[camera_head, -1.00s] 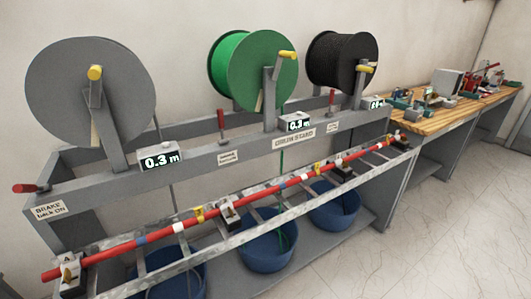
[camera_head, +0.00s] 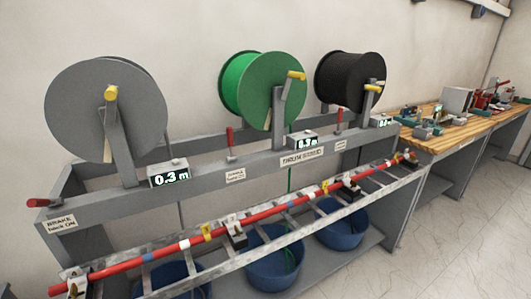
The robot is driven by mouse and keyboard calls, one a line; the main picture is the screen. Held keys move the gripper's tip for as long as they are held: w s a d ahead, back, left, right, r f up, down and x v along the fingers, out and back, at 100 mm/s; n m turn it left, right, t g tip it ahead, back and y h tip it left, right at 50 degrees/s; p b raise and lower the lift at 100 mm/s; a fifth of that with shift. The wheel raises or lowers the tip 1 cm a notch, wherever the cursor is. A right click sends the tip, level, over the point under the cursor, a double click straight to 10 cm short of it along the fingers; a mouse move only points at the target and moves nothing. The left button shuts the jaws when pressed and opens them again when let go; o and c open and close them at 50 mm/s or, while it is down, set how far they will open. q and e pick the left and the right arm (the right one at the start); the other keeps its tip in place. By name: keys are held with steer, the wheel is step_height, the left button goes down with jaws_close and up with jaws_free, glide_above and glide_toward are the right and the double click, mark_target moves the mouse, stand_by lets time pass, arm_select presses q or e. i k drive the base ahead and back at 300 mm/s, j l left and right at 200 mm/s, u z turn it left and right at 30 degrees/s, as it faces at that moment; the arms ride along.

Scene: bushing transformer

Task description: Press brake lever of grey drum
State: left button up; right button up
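The grey drum (camera_head: 82,112) stands at the left of the drum stand, with a yellow crank handle (camera_head: 111,92) on its face. A red-handled lever (camera_head: 44,202) lies nearly flat at the stand's left end, above a label (camera_head: 61,222) reading "BRAKE back ON". Another red lever (camera_head: 230,138) stands upright between the grey and green drums. A third upright red lever (camera_head: 339,117) is between the green and black drums. Neither of my grippers shows.
The green drum (camera_head: 278,92) and black drum (camera_head: 349,78) stand to the right. A red rod (camera_head: 215,232) lies along the rack in front, above blue tubs (camera_head: 275,262). A wooden bench (camera_head: 450,138) is at the right. The floor in front (camera_head: 440,250) is clear.

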mark_target(37, 202)
steer(key=u, duration=1.65)
